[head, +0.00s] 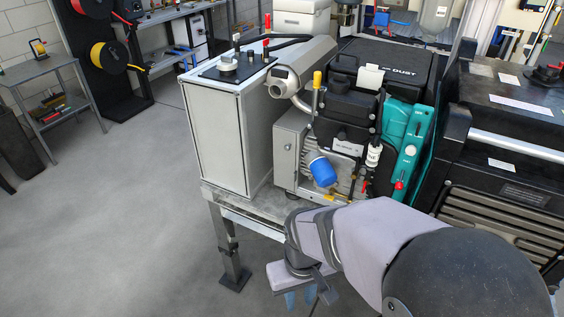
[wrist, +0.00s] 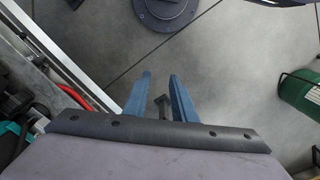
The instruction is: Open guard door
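My gripper (head: 308,298) hangs low over the floor in front of the machine stand, partly behind my own arm. In the wrist view its two blue fingers (wrist: 160,80) are spread apart with nothing between them. I cannot pick out a guard door for certain. The light grey cabinet (head: 215,138) at the left of the stand has a flat framed front face. The dark machine (head: 500,195) at the right has a slatted front panel, partly hidden by my arm. My gripper is apart from both.
The metal stand (head: 240,206) carries the cabinet and an engine-like unit with a teal panel (head: 403,145) and a blue filter (head: 322,172). A green cylinder (wrist: 300,92) stands on the floor. A bench (head: 45,75) is at the far left. The floor at left is clear.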

